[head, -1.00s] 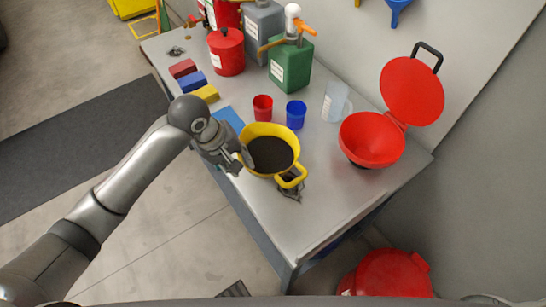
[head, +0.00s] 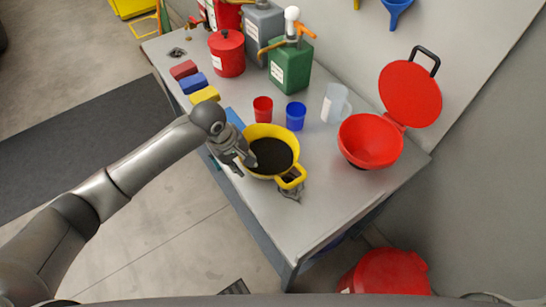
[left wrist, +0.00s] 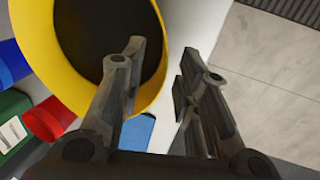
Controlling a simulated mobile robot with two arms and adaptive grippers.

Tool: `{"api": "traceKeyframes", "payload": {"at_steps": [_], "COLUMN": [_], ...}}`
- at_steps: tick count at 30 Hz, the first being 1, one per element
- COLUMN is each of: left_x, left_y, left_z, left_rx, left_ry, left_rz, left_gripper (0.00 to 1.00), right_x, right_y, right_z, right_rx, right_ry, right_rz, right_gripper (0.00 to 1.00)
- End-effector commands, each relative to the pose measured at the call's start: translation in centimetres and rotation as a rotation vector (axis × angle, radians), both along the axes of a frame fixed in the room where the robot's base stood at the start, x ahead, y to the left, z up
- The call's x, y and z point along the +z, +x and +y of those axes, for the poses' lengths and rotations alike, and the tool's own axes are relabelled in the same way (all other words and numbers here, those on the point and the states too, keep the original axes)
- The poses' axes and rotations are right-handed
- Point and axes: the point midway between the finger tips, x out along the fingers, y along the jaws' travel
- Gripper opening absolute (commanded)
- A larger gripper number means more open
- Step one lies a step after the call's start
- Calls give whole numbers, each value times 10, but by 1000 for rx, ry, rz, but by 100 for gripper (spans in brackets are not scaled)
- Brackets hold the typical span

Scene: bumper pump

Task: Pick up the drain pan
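The drain pan (head: 290,133) is a round yellow pan with a dark inside and a looped handle at its near right. It stands upright on the grey workbench, near its front edge. My left gripper (head: 247,160) is at the pan's left rim. In the left wrist view, the left gripper (left wrist: 163,48) has its fingers apart, one over the pan's dark interior and one outside. The yellow wall of the pan (left wrist: 155,92) shows between them; contact cannot be told. My right gripper is in neither view.
The workbench (head: 330,205) holds a red cup (head: 263,108), a blue cup (head: 296,116), a clear jug (head: 334,103) and a red lidded funnel (head: 370,140) around the pan. A green pump can (head: 290,66) stands behind. The bench's near right is clear.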

Motion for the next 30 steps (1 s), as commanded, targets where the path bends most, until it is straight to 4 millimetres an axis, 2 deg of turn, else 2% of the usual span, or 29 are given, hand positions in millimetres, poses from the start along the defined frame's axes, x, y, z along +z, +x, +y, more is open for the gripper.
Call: {"api": "traceKeyframes", "payload": {"at_steps": [6, 13, 20, 30], "left_x": [-22, -23, -23, -22], "left_y": [3, 3, 3, 3], "left_z": [-5, -5, -5, -6], "left_rx": [-1, -2, -1, -1], "left_ry": [2, 0, 0, 0], "left_rz": [0, -2, -2, -3], "left_gripper": [30, 30, 0, 0], "right_x": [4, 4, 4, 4], "right_y": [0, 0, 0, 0], "right_z": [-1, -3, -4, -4], "right_rx": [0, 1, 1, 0], "right_ry": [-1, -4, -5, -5], "right_rz": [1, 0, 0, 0], "right_gripper": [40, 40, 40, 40]}}
